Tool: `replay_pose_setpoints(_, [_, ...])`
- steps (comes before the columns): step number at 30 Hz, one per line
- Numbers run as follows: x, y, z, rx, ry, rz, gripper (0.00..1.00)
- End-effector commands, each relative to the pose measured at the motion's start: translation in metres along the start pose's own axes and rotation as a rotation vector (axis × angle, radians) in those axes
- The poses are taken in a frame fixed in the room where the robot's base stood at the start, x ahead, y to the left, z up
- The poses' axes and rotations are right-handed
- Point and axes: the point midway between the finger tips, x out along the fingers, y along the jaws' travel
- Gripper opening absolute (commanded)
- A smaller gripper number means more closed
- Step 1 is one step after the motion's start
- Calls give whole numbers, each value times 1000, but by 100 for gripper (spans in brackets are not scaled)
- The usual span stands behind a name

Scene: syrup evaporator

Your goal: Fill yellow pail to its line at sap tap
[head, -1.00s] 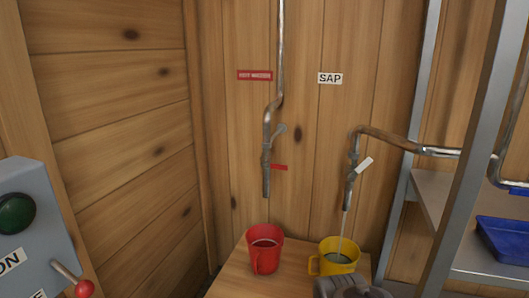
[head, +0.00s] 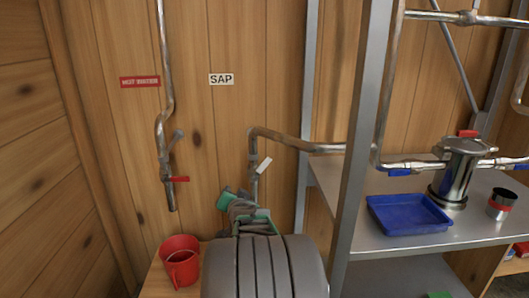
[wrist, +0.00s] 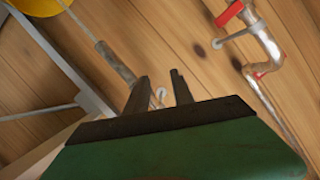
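The sap tap (head: 253,178) comes down below the SAP sign, its white lever (head: 264,165) slanting up to the right. My gripper (head: 242,203) is raised just below and in front of this tap. In the wrist view its two fingers (wrist: 160,80) stand apart, with a small pale piece, perhaps the lever, showing between them. The yellow pail (wrist: 38,4) shows only as a sliver at the top left of the wrist view. A thin line runs between it and the tap spout (wrist: 115,62), apparently a stream. My arm hides the pail in the head view, so its level cannot be seen.
A red pail (head: 180,258) stands on the wooden stand under the hot-water tap (head: 168,180) with its red lever. At right, a metal shelf post (head: 357,140) stands close to my arm. The shelf holds a blue tray (head: 408,214), a steel vessel (head: 460,170) and a cup (head: 501,204).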

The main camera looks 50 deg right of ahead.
Motion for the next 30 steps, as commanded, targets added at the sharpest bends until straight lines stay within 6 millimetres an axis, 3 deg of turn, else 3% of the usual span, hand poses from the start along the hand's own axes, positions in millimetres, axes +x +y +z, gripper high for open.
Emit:
replay_pose_setpoints(1, [4,28,-40,56,104,19,29])
replay_pose_setpoints(3, [4,53,-76,108,219,18,29])
replay_pose_setpoints(6, [3,72,-101,141,301,16,29])
replay_pose_setpoints(19, [67,77,-125,143,314,15,29])
replay_pose_setpoints(30, [74,76,-127,142,314,14,26])
